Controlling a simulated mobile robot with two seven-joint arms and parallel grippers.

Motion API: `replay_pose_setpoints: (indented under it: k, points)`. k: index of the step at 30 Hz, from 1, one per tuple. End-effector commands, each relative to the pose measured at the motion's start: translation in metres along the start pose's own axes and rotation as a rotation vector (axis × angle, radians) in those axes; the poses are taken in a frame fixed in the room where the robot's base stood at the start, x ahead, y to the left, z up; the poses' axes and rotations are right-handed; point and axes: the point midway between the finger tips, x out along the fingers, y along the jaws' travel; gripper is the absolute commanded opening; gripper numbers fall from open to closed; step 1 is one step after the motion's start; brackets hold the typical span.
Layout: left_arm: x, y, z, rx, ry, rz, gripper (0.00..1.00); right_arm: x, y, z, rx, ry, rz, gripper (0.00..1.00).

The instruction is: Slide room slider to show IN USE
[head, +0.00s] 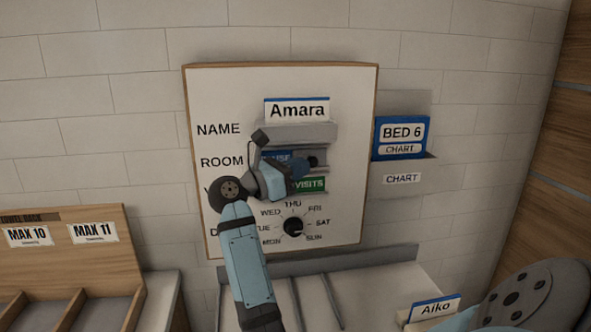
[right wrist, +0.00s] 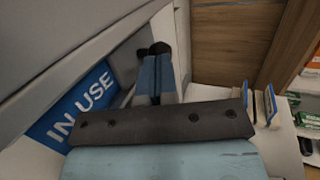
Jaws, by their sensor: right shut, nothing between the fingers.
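The white board (head: 222,110) hangs on the wall with NAME, ROOM and other rows. In the ROOM row a blue label ending in "USE" (head: 275,155) shows, partly covered by my right gripper. In the right wrist view the blue IN USE label (right wrist: 84,106) reads in full. The grey room slider (head: 325,154) is at the right of the label, with a dark knob near my fingertips. My right gripper (head: 305,168) is shut and empty, its fingertips (right wrist: 156,50) close to the slider. Whether they touch it I cannot tell. My left gripper is out of view.
The Amara name card (head: 297,110) sits above, the green VISITS strip (head: 311,184) and day dial (head: 293,227) below. A chart holder (head: 402,179) with a BED 6 chart (head: 400,135) is right of the board. An Aiko card (head: 434,308) stands at lower right.

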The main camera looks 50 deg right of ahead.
Motion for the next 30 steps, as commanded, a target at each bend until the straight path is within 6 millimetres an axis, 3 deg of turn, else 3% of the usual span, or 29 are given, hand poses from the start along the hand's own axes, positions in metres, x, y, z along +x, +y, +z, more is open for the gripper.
replay_pose_setpoints:
  k: [5,19,24,30]
  points:
    - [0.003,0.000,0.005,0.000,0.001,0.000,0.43,-0.017,0.000,-0.001,0.002,-0.001,0.000,0.00]
    - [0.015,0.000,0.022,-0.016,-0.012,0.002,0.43,-0.119,0.001,-0.001,-0.001,0.000,0.004,0.00]
    - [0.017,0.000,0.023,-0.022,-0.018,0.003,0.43,-0.136,0.001,-0.001,-0.002,-0.001,0.002,0.00]
    - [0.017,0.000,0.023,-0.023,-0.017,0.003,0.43,-0.141,0.001,0.000,-0.001,-0.002,0.002,0.00]
